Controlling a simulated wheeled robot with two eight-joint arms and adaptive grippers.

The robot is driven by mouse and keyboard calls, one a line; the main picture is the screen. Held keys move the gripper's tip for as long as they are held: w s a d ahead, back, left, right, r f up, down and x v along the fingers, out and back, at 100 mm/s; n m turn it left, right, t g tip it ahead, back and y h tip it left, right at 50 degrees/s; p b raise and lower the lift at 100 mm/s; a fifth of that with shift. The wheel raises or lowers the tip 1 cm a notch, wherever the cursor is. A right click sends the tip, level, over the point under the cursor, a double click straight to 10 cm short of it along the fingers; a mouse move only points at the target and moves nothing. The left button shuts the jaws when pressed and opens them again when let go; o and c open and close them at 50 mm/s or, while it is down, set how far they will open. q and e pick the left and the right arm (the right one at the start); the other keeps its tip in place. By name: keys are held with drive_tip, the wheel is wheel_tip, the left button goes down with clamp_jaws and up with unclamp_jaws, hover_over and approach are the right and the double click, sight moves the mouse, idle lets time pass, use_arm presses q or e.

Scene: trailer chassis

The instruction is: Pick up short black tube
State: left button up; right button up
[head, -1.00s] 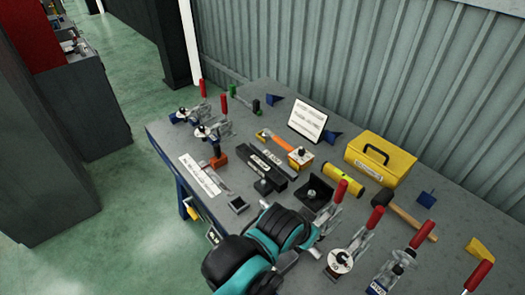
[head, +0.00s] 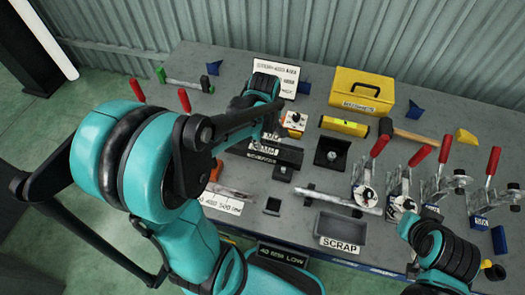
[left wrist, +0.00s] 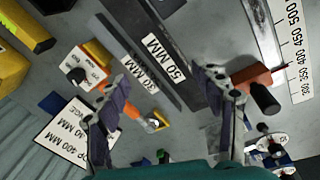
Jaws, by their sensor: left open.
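Two dark bars lie side by side on the table, a wide one labelled 50 MM (left wrist: 172,50) and a narrower one by the 30 MM label (left wrist: 138,73). They also show in the head view as a black pair (head: 268,152), partly hidden by my arm. I cannot tell for certain which is the short black tube. My left gripper (left wrist: 172,80) is open and empty, its fingers spread on either side of the bars as seen from the wrist. In the head view my left gripper (head: 270,122) hangs over the bars' far end, mostly hidden by its own arm.
Red-handled clamps (head: 366,180) stand further right. An orange piece with a black handle (left wrist: 262,97) lies close to the right finger.

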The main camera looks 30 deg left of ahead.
sight(263, 151)
use_arm(q)
drive_tip(key=a+f+n, duration=0.1)
drive_tip(key=w+f+n+g, duration=0.1)
drive_tip(key=f+n, duration=0.1)
drive_tip(key=a+f+n, duration=0.1)
drive_tip(key=f, duration=0.1)
drive_tip(key=shift+w+a+f+n+g, duration=0.2)
drive_tip(key=shift+w+a+n+g, duration=0.1)
wheel_tip(263, 151, down, 3)
drive_tip(key=shift+a+r+b, duration=0.1)
drive_tip(key=shift+b, duration=0.3)
drive_tip(key=f, duration=0.1)
drive_tip(key=f+b, duration=0.1)
drive_tip(key=f, duration=0.1)
drive_tip(key=f+b, duration=0.1)
drive_tip(key=f, duration=0.1)
drive_tip(key=shift+d+f, duration=0.15)
drive_tip(key=shift+d, duration=0.1)
drive_tip(key=shift+c, duration=1)
clamp_jaws()
